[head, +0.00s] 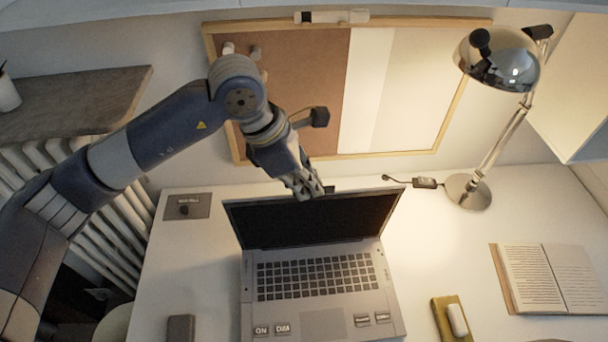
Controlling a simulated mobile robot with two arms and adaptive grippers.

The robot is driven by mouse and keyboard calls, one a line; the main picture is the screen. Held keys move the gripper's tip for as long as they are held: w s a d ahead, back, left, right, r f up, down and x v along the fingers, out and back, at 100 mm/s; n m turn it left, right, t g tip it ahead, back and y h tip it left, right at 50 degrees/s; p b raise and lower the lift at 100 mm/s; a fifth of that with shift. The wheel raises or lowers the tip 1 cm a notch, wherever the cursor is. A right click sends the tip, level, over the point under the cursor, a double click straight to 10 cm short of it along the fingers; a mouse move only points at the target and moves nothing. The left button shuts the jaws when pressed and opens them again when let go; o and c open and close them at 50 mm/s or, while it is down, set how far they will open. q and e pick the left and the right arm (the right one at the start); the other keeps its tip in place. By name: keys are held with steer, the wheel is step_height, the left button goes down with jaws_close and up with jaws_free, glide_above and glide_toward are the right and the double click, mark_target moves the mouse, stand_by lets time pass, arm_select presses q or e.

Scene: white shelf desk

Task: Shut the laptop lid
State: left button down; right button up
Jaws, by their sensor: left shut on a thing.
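The laptop (318,278) stands on the white desk with its keyboard facing me. Its lid (290,224) is raised and its dark screen shows. My left gripper (312,192) comes in from the upper left and is at the top edge of the lid, near its middle. Its fingers are shut on the lid's top edge. The finger contact is small in the picture and partly hidden. My right gripper is not in view.
A chrome lamp (497,58) stands at the back right. An open book (545,279) lies at the right, and a mouse (457,320) is on a yellow pad at the front. A dark box (181,328) lies left of the laptop. A framed board (300,90) hangs behind.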

arm_select(q)
steer(key=s+f+b, duration=0.2)
steer(key=s+b, duration=0.4)
steer(key=s, duration=0.3)
steer(key=shift+f, duration=0.15)
steer(key=c, duration=1.8)
jaws_free()
steer(key=shift+w, duration=0.3)
steer(key=shift+s, duration=0.1)
steer(key=shift+r, duration=0.3)
steer(key=v, duration=1.1)
steer(key=shift+a+r, duration=0.15)
steer(key=shift+r, duration=0.2)
